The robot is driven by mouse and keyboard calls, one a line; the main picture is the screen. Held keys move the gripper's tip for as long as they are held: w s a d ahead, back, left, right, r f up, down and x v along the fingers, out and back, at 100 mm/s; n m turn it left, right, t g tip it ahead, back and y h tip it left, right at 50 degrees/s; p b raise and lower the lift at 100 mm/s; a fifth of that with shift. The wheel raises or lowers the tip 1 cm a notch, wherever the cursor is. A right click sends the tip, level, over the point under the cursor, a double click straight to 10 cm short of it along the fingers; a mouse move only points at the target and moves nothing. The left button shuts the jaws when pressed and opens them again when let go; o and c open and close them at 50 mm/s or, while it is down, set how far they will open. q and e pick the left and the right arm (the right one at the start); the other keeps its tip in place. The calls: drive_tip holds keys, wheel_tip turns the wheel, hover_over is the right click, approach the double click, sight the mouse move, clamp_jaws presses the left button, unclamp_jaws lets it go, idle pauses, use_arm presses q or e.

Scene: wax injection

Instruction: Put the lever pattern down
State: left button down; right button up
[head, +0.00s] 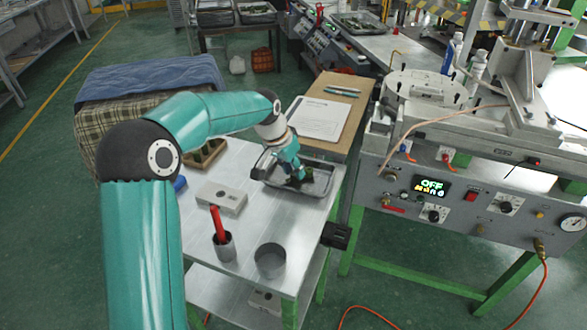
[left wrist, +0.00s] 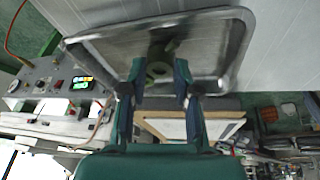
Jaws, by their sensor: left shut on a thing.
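My left gripper (head: 292,170) reaches down over a grey metal tray (head: 322,189) on the steel table. It also shows in the left wrist view (left wrist: 159,85), its fingers shut on the dark green lever pattern (left wrist: 158,68). The pattern has a ring-shaped part between the fingers and a darker end that reaches over the tray floor. I cannot tell whether it touches the tray. In the head view the pattern is mostly hidden by the gripper. My right gripper is in neither view.
A pale metal block (head: 222,199), a cup with a red-handled tool (head: 223,245) and an empty grey cup (head: 270,261) stand on the table. A wooden board with paper (head: 318,120) lies behind the tray. The wax machine (head: 455,190) stands to the right.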

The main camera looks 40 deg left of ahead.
use_arm(q)
drive_tip(key=shift+f, duration=0.1)
drive_tip(key=c, duration=0.8)
unclamp_jaws()
drive_tip(key=shift+c, duration=0.2)
drive_tip(key=v, duration=1.2)
drive_tip(key=shift+s, duration=0.1)
